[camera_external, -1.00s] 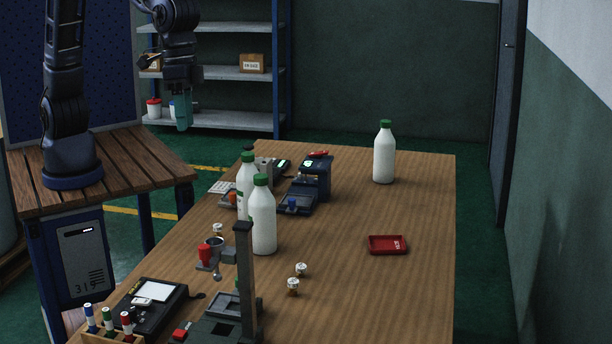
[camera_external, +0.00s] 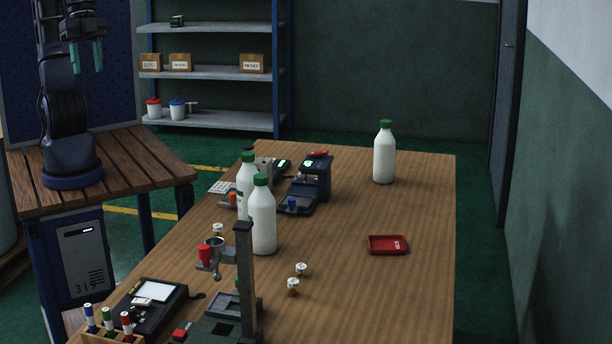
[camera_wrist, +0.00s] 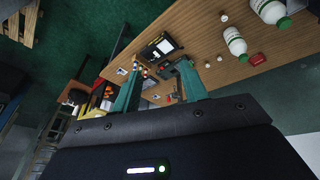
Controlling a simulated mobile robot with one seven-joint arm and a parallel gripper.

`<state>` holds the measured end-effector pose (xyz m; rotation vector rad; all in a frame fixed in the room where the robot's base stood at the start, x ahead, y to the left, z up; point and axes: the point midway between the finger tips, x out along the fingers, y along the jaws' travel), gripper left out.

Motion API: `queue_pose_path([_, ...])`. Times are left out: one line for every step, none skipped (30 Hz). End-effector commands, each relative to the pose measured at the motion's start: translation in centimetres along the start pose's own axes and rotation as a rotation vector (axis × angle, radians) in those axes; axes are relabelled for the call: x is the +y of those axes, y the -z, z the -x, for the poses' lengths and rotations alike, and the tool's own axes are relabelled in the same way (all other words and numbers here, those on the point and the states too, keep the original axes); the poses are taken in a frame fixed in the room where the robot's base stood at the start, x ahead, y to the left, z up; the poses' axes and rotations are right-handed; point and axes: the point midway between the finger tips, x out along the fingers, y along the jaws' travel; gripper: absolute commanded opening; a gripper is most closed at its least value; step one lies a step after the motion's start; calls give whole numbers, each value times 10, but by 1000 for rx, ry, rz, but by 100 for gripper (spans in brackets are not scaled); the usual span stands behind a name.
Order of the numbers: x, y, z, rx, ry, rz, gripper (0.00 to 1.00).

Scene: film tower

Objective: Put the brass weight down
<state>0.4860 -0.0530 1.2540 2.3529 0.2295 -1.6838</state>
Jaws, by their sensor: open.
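My gripper (camera_external: 86,56) is raised at the upper left, above the slatted wooden bench and well away from the long table (camera_external: 410,290). Its two teal fingers are apart with nothing between them, and the wrist view (camera_wrist: 157,90) also shows them spread and empty. I cannot pick out the brass weight for certain in either view. Several small items stand on the table, including two little white-capped jars (camera_external: 293,285) near the middle; they are too small to tell more.
White bottles with green caps (camera_external: 262,220) stand on the table, one (camera_external: 384,155) apart at the back. A red tray (camera_external: 388,245) lies at the right. A dark upright post (camera_external: 243,280) rises near the front. The table's right side is mostly clear. Shelves (camera_external: 215,75) stand behind.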

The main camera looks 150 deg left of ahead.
Motion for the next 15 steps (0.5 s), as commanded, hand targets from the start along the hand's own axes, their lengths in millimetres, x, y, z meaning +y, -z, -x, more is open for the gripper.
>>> queue_pose_path([0,-16,4,12,-2,-34,44])
queue_pose_path([0,-25,6,17,-3,-56,44])
queue_pose_path([0,-36,7,24,-3,-85,44])
queue_pose_path([0,-45,8,29,-4,-106,44])
queue_pose_path([-1,-53,9,35,-4,-128,44])
queue_pose_path([-1,-64,9,41,-4,-154,44])
queue_pose_path([-2,-71,9,45,-4,-173,44])
queue_pose_path([-2,-78,9,50,-4,-189,44])
queue_pose_path([-3,-86,9,55,-3,-211,44])
queue_pose_path([-3,-91,9,58,-3,-225,44])
queue_pose_path([-4,-96,8,61,-2,-237,44])
queue_pose_path([-4,-102,8,64,-2,-253,44])
queue_pose_path([-5,-105,8,67,-2,-262,44])
queue_pose_path([-5,-108,8,69,-1,-269,44])
queue_pose_path([-6,-111,7,70,-1,-276,44])
